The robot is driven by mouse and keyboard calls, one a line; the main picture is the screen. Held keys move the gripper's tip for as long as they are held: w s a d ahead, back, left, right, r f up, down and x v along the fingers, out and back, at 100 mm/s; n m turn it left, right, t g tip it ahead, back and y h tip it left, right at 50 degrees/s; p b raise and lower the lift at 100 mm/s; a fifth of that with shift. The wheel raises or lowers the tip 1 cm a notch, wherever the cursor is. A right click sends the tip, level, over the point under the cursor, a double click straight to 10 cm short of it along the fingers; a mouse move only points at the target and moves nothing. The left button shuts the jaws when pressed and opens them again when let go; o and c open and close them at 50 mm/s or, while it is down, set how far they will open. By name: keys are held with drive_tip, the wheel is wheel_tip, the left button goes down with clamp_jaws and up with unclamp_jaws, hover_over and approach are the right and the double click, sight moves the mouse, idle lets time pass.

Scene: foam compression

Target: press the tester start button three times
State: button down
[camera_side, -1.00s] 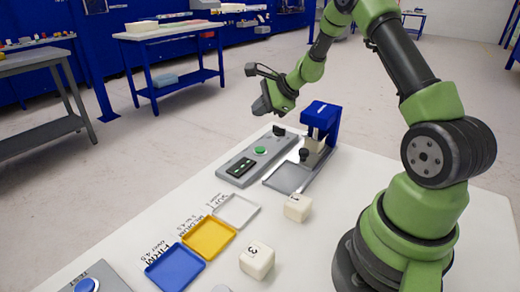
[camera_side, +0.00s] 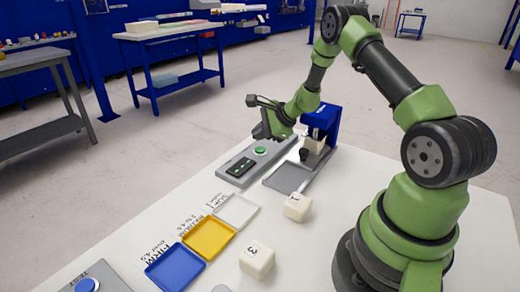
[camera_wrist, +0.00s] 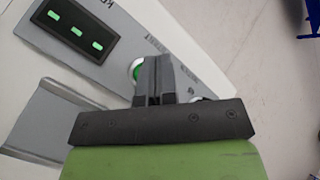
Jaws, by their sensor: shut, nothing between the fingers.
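The green start button (camera_side: 260,150) sits on the grey panel of the tester (camera_side: 232,178), beside a dark display (camera_side: 240,167). In the wrist view the display (camera_wrist: 77,30) shows three green marks. My gripper (camera_side: 266,138) is shut and empty, with its tips pointing down just above or at the button. In the wrist view my closed fingers (camera_wrist: 154,65) cover part of the button (camera_wrist: 135,68), whose green left edge and pale ring still show. I cannot tell whether the tips touch it.
A blue press (camera_side: 325,118) with a pale block (camera_side: 314,144) under it stands right of the panel. White cubes marked 1 (camera_side: 297,208) and 3 (camera_side: 257,260) lie in front. White (camera_side: 237,211), yellow (camera_side: 209,238) and blue (camera_side: 175,268) trays line the table's left side.

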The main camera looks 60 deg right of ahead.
sight(260, 150)
drive_tip(key=shift+f, duration=0.75)
drive_tip(key=shift+f, duration=0.15)
idle(1.4)
drive_tip(key=shift+f, duration=0.25)
drive_tip(key=shift+f, duration=0.45)
idle(0.6)
drive_tip(key=shift+r, duration=3.35)
